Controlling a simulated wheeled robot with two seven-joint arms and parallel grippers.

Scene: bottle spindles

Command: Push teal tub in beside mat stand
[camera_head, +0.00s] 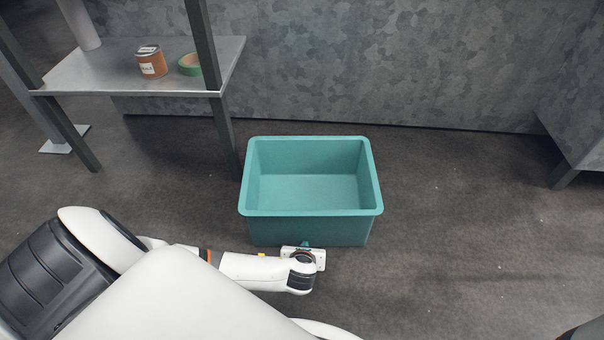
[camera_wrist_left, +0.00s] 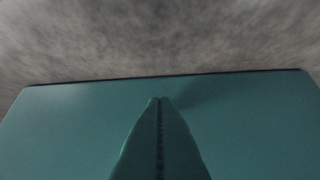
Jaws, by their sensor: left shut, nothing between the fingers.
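The teal tub (camera_head: 310,230) stands upright and empty on the floor, in the middle of the head view. My left gripper (camera_head: 304,245) is shut and empty, low at the tub's near wall. In the left wrist view its closed fingertips (camera_wrist_left: 160,100) point at the teal tub wall (camera_wrist_left: 70,120), which fills the lower part; whether they touch it I cannot tell. A metal stand with a grey shelf top (camera_head: 100,75) is to the left of the tub; no mat is visible on it, so I cannot tell whether it is the mat stand. My right gripper is not in view.
An orange-brown can (camera_head: 151,62) and a green tape roll (camera_head: 190,64) are on the shelf. The shelf's front right leg (camera_head: 225,135) is close to the tub's left side. A grey wall (camera_head: 400,60) is behind. Floor right of the tub is clear up to a grey unit (camera_head: 580,120).

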